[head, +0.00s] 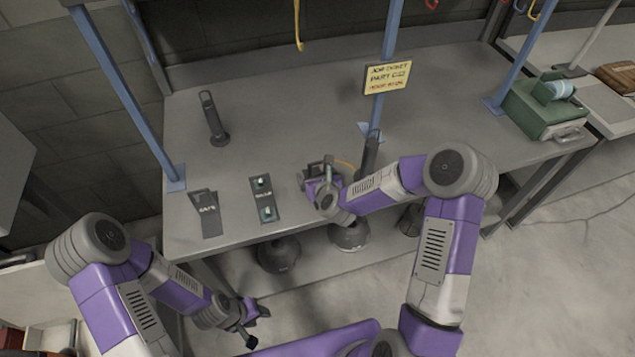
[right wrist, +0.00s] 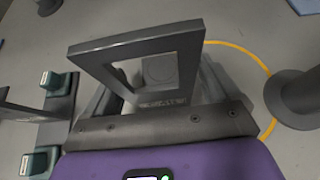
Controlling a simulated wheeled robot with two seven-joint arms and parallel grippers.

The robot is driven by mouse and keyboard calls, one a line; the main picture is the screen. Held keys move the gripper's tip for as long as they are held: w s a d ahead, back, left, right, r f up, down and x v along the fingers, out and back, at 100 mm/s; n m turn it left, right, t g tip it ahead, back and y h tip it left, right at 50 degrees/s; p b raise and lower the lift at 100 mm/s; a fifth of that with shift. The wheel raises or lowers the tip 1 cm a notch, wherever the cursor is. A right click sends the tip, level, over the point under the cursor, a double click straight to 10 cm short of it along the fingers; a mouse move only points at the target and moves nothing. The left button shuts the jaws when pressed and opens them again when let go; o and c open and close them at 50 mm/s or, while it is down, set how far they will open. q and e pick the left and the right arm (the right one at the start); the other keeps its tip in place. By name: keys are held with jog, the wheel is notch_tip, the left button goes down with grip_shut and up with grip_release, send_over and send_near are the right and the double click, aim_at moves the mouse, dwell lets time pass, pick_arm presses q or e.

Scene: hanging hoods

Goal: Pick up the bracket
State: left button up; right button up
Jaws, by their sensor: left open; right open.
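The bracket appears to be the dark grey upright frame with a rectangular opening (right wrist: 135,47) in the right wrist view. It stands on the bench within a yellow ring. In the head view its top (head: 314,168) shows just beyond my right gripper (head: 320,184), which hides most of it. My right gripper is open, low over the bench, with the frame rising between its jaws (right wrist: 155,95); I cannot tell whether they touch it. A label behind the frame is too blurred to read. My left gripper (head: 249,325) is open and empty, in front of the bench.
A dark plate with green-topped blocks (head: 265,198) and a labelled plate with an upright (head: 207,212) lie left of my right gripper. Dark posts stand at back left (head: 213,120) and close right (right wrist: 295,95). A green box (head: 545,110) sits far right. The back middle is clear.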

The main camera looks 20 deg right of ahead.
jog(key=c, duration=1.4)
jog(key=shift+r, duration=0.1)
jog(key=shift+c, duration=0.4)
